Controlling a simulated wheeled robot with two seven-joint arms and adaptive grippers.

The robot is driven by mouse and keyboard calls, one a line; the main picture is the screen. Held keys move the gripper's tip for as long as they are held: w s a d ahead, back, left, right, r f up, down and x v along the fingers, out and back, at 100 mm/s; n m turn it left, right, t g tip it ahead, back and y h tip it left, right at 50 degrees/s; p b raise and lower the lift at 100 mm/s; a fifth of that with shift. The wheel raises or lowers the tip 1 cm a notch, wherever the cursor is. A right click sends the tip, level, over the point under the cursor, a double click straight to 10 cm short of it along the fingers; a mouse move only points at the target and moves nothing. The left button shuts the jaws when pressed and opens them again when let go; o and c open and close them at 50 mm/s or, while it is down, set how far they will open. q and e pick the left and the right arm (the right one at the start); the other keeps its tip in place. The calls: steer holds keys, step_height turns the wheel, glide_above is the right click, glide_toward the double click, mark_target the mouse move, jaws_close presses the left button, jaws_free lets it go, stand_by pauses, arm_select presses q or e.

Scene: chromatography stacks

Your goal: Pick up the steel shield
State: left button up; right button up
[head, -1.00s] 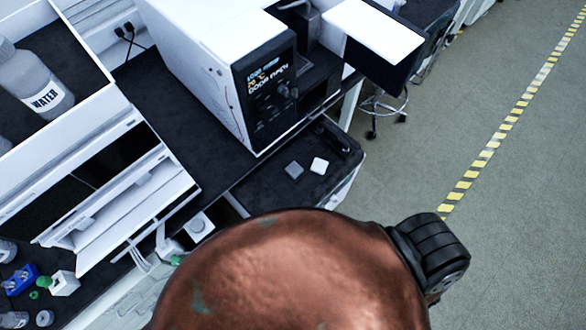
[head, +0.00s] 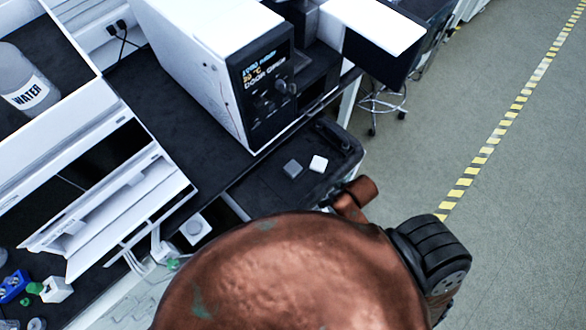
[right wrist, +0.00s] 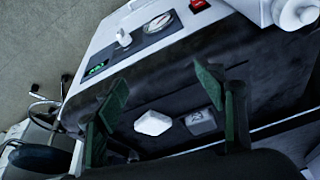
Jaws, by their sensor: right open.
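Two small flat square blocks lie side by side on the dark lower bench top (head: 262,192). One is grey (head: 292,168) and one is white (head: 318,163). I take the grey one as the steel shield, but its make is too small to confirm. In the right wrist view, the grey block (right wrist: 200,122) carries a faint mark and the white block (right wrist: 153,123) lies left of it. My right gripper (right wrist: 165,100) is open and empty, its green-padded fingers on either side of the view with both blocks showing between them. My left gripper is not in view.
A white instrument with a lit display (head: 265,78) stands behind the blocks. A dark object (head: 333,135) lies near the bench's right end. A stool (head: 384,108) stands beyond it. Shelving with a water bottle (head: 28,85) is at left. The floor at right is clear.

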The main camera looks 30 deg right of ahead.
steer(key=w+a+r+n, duration=0.1)
steer(key=w+a, duration=0.2)
steer(key=a, duration=0.1)
steer(key=w+a+r+n+g+y, duration=0.1)
steer(key=w+a, duration=0.3)
steer(key=w+a+n+y, duration=0.1)
steer(key=w+a, duration=0.3)
steer(key=shift+w+a+r+n, duration=0.15)
steer(key=shift+a+r+n, duration=0.15)
steer(key=shift+r, duration=0.1)
steer(key=w+g, duration=0.1)
steer(key=w, duration=0.1)
steer(key=shift+w+r, duration=0.1)
steer(key=shift+w, duration=0.2)
step_height(320, 180, up, 2)
steer(key=g+h, duration=0.2)
glide_above(293, 167)
steer(key=shift+s+r+m, duration=0.1)
steer(key=shift+r+m, duration=0.05)
steer(key=shift+m, duration=0.25)
steer(key=shift+d+h, duration=0.3)
steer(key=shift+f, duration=0.35)
steer(key=f, duration=0.2)
steer(key=f+b, duration=0.1)
steer(key=f, duration=0.4)
steer(key=shift+a+b, duration=0.3)
steer(key=shift+b, duration=0.1)
steer(key=shift+r, duration=0.1)
steer(key=c, duration=1.4)
